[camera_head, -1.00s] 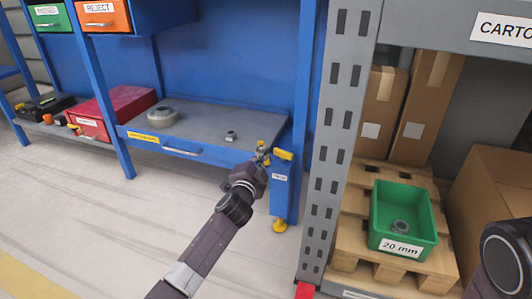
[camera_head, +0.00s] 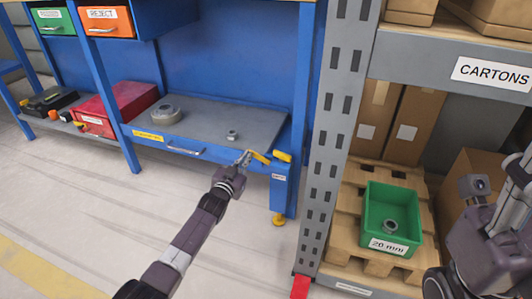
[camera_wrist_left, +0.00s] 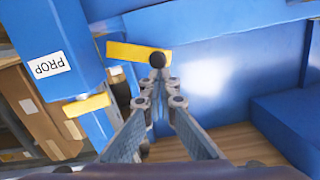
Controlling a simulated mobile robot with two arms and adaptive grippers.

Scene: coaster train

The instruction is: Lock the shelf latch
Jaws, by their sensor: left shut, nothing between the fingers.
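The yellow latch lever (camera_head: 259,157) is at the right front corner of the blue shelf (camera_head: 228,115), beside a second yellow piece (camera_head: 282,156) on the blue post. In the left wrist view the lever (camera_wrist_left: 125,50) is a yellow bar with a dark round knob at its right end. My left gripper (camera_head: 246,158) is shut and empty, its tips at the lever's knob end. In the left wrist view its tips (camera_wrist_left: 157,76) overlap the knob's lower edge; contact is unclear. My right gripper (camera_head: 520,175) is partly in view at the right edge; its jaw state is unclear.
A roll (camera_head: 166,114) and a small nut (camera_head: 232,135) lie on the blue shelf. A grey perforated rack upright (camera_head: 330,150) stands right of the latch. Beyond it a green bin (camera_head: 372,220) sits on a pallet. The floor at left is clear.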

